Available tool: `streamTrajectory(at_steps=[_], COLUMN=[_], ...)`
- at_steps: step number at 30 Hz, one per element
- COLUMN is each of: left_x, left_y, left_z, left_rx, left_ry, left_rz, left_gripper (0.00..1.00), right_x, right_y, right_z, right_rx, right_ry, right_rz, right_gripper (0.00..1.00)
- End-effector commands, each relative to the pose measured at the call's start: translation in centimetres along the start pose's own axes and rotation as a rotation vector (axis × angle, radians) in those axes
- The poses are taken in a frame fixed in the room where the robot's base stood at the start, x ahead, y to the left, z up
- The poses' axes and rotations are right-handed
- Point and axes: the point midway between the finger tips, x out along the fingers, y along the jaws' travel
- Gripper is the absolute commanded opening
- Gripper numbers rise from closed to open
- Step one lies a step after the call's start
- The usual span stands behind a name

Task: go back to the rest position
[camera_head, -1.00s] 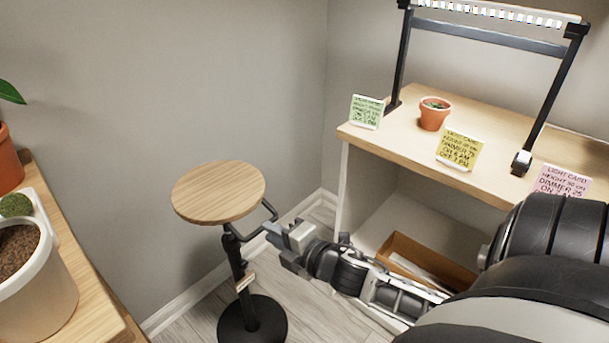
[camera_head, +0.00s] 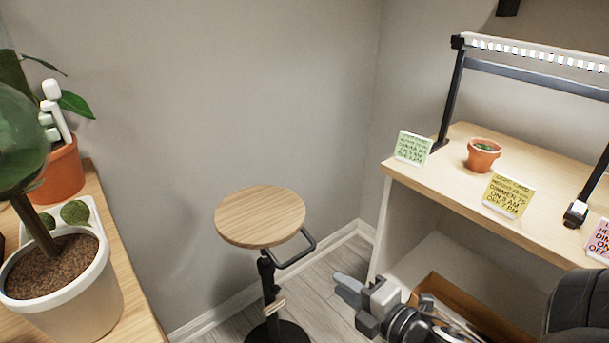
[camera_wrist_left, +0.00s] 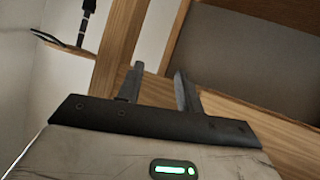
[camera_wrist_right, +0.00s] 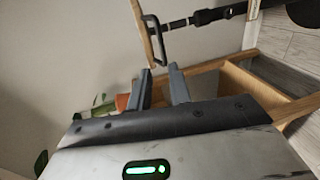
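My right gripper (camera_head: 352,303) is low in the head view, between the round stool and the shelf unit. In the right wrist view its two fingers (camera_wrist_right: 161,82) stand apart with nothing between them. My left gripper is outside the head view. In the left wrist view its fingers (camera_wrist_left: 158,80) are apart and empty, in front of a wooden frame (camera_wrist_left: 124,45). I cannot tell how far it is from that wood.
A round stool (camera_head: 260,214) stands mid-floor. The shelf unit (camera_head: 455,180) at right bears a small terracotta pot (camera_head: 483,156), cards and a lamp frame (camera_head: 452,95); an open box (camera_head: 452,298) is below. A plant table (camera_head: 140,320) is at left.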

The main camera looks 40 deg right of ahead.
Motion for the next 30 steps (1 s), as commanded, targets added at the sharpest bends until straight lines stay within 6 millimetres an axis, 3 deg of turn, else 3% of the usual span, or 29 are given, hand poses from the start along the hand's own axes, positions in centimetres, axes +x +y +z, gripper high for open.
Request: streamTrajectory(at_steps=[5, 8, 11, 12, 15, 18, 22, 30], left_x=[0.1, -0.6, -1.2, -1.5, -1.9, -2.0, -2.0, -1.9], left_y=[0.0, 0.1, 0.2, 0.2, 0.1, 0.0, -0.1, -0.1], left_z=[-0.2, -1.4, -2.3, -2.6, -3.1, -3.2, -3.0, -2.8], left_rx=[0.002, 0.002, 0.008, 0.010, 0.013, 0.014, 0.015, 0.014], left_ry=[0.005, 0.003, -0.032, -0.045, -0.066, -0.078, -0.085, -0.085], left_rz=[0.000, -0.001, -0.007, -0.011, -0.019, -0.023, -0.026, -0.026], left_gripper=[0.36, 0.36, 0.36, 0.36, 0.36, 0.36, 0.36, 0.36], right_x=[0.0, -0.2, -0.8, -1.1, -1.9, -2.5, -2.8, -2.8], right_y=[0.0, 0.5, 1.0, 1.1, 1.1, 1.2, 1.1, 0.9], right_z=[0.0, -1.1, -4.8, -6.9, -11.9, -15.5, -17.6, -17.7], right_rx=[0.005, 0.158, 0.584, 0.790, 1.197, 1.448, 1.583, 1.591], right_ry=[0.000, -0.015, -0.055, -0.074, -0.111, -0.137, -0.153, -0.155], right_rz=[-0.001, -0.029, -0.120, -0.173, -0.301, -0.399, -0.459, -0.463], right_gripper=[0.20, 0.20, 0.20, 0.20, 0.20, 0.20, 0.20, 0.20])
